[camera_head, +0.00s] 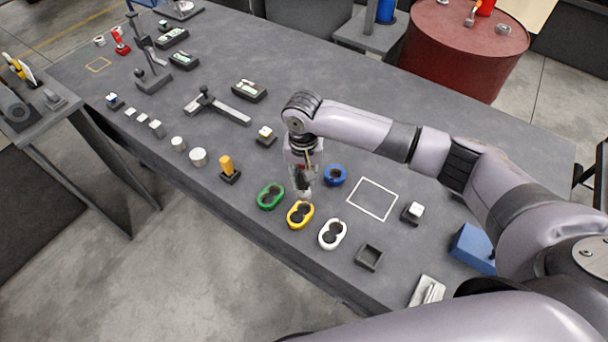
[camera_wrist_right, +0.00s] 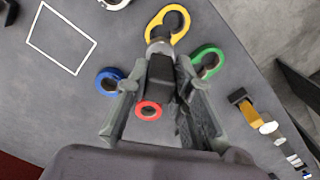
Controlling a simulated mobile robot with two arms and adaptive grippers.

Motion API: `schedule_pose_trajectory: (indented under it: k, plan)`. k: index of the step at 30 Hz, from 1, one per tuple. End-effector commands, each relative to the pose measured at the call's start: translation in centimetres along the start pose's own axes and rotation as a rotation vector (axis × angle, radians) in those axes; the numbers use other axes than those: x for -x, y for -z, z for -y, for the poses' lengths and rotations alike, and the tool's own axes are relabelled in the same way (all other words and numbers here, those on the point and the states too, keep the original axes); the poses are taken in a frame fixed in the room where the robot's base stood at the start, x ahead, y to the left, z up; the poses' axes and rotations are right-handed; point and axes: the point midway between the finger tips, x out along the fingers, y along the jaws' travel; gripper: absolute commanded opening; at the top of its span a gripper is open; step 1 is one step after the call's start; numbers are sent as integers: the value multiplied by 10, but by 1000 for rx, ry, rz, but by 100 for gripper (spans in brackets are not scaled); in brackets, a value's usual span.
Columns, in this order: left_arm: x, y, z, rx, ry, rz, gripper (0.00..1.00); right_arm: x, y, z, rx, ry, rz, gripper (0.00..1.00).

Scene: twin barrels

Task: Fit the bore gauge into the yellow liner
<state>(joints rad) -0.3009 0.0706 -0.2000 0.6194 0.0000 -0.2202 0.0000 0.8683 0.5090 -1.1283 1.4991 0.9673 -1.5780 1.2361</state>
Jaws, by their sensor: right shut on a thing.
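In the wrist view this end overlaps the liner's near edge. The gauge appears upright; I cannot tell whether its end is above an opening or inside it. The gripper hides much of the gauge in the head view. My left gripper is out of view.
A green liner (camera_head: 262,203) and a white liner (camera_head: 322,240) flank the yellow one. An orange peg (camera_head: 227,166) stands left. The white-outlined square (camera_head: 372,199) is empty.

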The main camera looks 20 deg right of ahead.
Motion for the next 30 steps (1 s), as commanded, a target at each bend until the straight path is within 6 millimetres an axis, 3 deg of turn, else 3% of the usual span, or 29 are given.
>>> schedule_pose_trajectory:
  k: [7,9,18,30]
  plan:
    - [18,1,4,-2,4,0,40,5,0,0,0,0,0,0]
    - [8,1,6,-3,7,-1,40,-9,-1,1,1,1,1,0]
    - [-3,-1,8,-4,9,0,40,-39,0,1,0,1,0,0]
    - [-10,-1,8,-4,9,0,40,-57,0,1,0,1,-1,0]
